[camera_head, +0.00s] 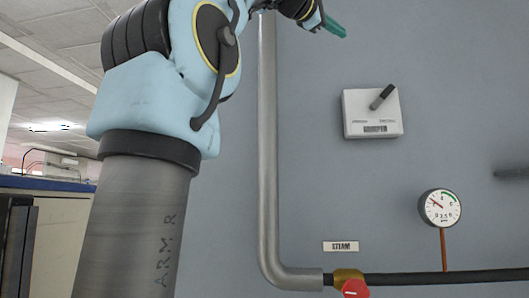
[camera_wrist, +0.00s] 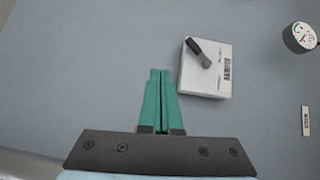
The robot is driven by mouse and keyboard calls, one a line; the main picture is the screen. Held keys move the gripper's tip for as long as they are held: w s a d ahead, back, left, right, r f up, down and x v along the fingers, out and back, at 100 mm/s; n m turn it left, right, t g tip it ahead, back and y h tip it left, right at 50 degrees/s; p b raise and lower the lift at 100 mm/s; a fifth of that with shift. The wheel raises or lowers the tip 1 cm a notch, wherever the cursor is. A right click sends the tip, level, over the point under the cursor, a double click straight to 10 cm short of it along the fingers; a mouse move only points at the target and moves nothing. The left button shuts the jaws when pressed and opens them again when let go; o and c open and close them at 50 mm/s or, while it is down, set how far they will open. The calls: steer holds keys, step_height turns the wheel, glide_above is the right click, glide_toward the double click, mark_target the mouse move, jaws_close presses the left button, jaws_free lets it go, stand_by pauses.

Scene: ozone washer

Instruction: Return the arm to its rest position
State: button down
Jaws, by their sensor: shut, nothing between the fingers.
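My gripper (camera_head: 334,27) shows at the top of the head view, with green fingers pointing right and down. It is up and to the left of the white switch box, apart from it. In the wrist view my gripper (camera_wrist: 160,72) has its two green fingers together, with nothing between them. My arm, blue and grey, fills the left of the head view and bends at the elbow; its wrist is partly cut off by the top edge.
A white switch box (camera_head: 360,128) with a dark lever (camera_head: 381,97) is on the grey wall. A vertical pipe (camera_head: 267,150) runs behind the arm. A gauge (camera_head: 440,207), a red valve handle (camera_head: 355,289) and a STEAM label (camera_head: 340,246) are lower. A dark rod (camera_head: 512,173) juts in at right.

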steer(key=w+a+f+y, duration=0.2)
steer(key=w+f, duration=0.3)
steer(key=f, duration=0.5)
steer(key=w+a+f+m+g+y, duration=0.1)
steer(key=w+f+y, duration=0.2)
steer(key=w+f, duration=0.5)
steer(key=w+a+f+y, duration=0.2)
steer(key=w+f, duration=0.1)
steer(key=f, duration=0.9)
steer(key=a+f+m+g+y, duration=0.15)
steer(key=a+f, duration=0.25)
steer(key=f, duration=0.7)
steer(key=a+f+m+g+y, duration=0.1)
steer(key=a+f+g+y, duration=0.15)
steer(key=f, duration=0.95)
steer(key=s+a+f+m+g+y, duration=0.1)
steer(key=s+a+f+m, duration=0.1)
steer(key=s+a+f, duration=0.2)
steer(key=s+a+f+m+g+y, duration=0.1)
steer(key=s+a+f, duration=0.4)
steer(key=s+f, duration=0.6)
steer(key=s+a+f+m+g+y, duration=0.1)
steer(key=s+a+f+m+g, duration=0.2)
steer(key=f, duration=1)
steer(key=s+a, duration=0.2)
steer(key=s, duration=0.3)
